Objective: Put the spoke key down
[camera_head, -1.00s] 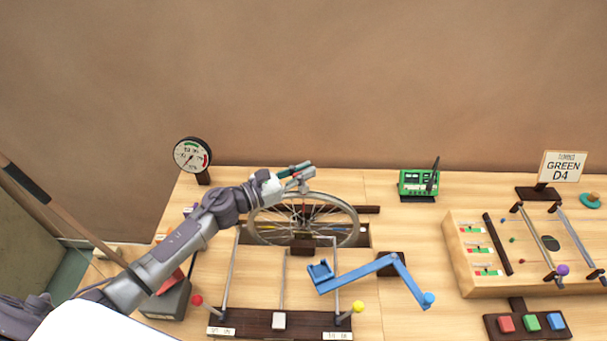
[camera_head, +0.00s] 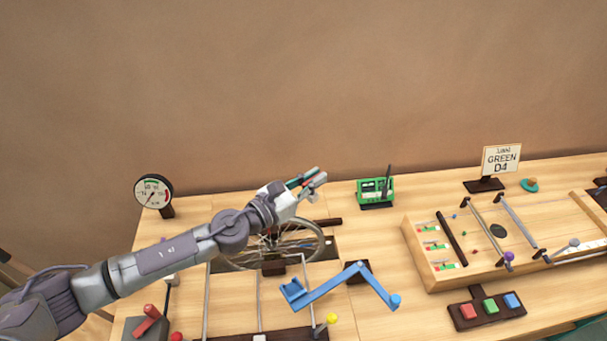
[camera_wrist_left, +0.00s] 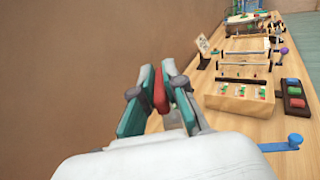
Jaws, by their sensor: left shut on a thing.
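My left gripper (camera_head: 306,181) is shut on a small red piece, which I take to be the spoke key (camera_wrist_left: 160,91). In the left wrist view the red piece stands between the two teal-padded fingers (camera_wrist_left: 157,100). In the head view only a bit of red shows between the fingers, and the rest is hidden. The gripper is above the back of the table, over the right side of the spoked wheel (camera_head: 318,246) and left of the green device (camera_head: 376,192). The key appears clear of the table. My right gripper is not in view.
A blue crank arm (camera_head: 335,287) lies in front of the wheel. A round gauge (camera_head: 154,192) stands at the back left. A wooden box with strings (camera_head: 418,270) and a "GREEN D4" sign (camera_head: 501,159) are at right. Bare wood (camera_head: 368,236) lies before the green device.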

